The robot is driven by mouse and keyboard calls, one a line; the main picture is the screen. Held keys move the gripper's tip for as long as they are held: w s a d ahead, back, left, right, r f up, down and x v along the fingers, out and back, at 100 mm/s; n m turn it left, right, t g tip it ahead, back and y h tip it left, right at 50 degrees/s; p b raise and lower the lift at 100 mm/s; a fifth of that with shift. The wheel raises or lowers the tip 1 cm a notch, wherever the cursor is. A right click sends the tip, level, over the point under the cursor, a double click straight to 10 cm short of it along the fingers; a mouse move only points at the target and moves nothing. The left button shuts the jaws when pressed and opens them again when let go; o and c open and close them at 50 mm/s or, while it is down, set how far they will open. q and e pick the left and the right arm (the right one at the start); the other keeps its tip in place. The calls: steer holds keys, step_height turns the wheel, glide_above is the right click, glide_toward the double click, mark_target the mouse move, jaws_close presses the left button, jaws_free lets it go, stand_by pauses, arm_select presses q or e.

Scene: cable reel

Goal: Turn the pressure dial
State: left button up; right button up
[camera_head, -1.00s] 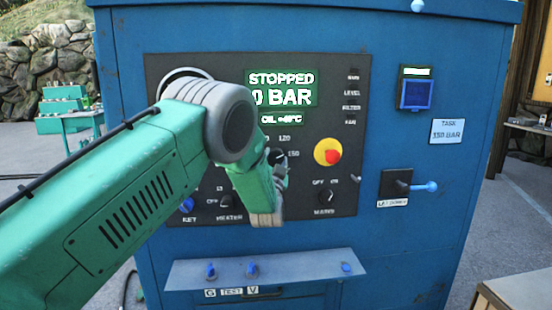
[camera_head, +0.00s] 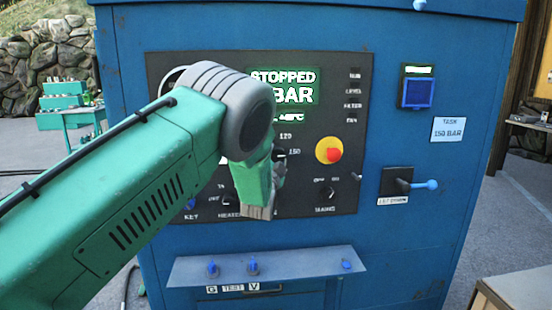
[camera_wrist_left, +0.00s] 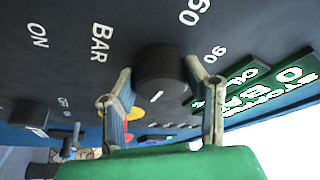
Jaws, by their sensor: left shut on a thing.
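The pressure dial is a black round knob (camera_wrist_left: 166,72) with a white mark on its face, on the dark panel in the left wrist view. The labels 60, 90 and BAR show around it. My left gripper (camera_wrist_left: 160,74) has one finger on each side of the knob and is shut on it. In the head view my left gripper (camera_head: 277,165) is at the panel, and my arm hides most of the dial. The label 150 shows just right of it. The display (camera_head: 284,88) reads STOPPED and BAR, partly covered by my arm. My right gripper is not in view.
A blue-knobbed lever (camera_head: 410,185) and a TASK 150 BAR label (camera_head: 448,130) are farther right. A ledge with blue switches (camera_head: 266,268) juts out below the panel.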

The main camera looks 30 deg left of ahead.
arm_select(q)
steer(key=shift+d+f, duration=0.15)
steer(key=shift+f, duration=0.05)
steer(key=o, duration=1.1)
steer(key=shift+o, duration=0.2)
steer(key=shift+w, duration=0.15)
steer(key=shift+r, duration=0.1)
steer(key=shift+d, duration=0.1)
steer(key=shift+s+d, duration=0.1)
steer(key=shift+s, duration=0.35)
steer(key=v, duration=1.1)
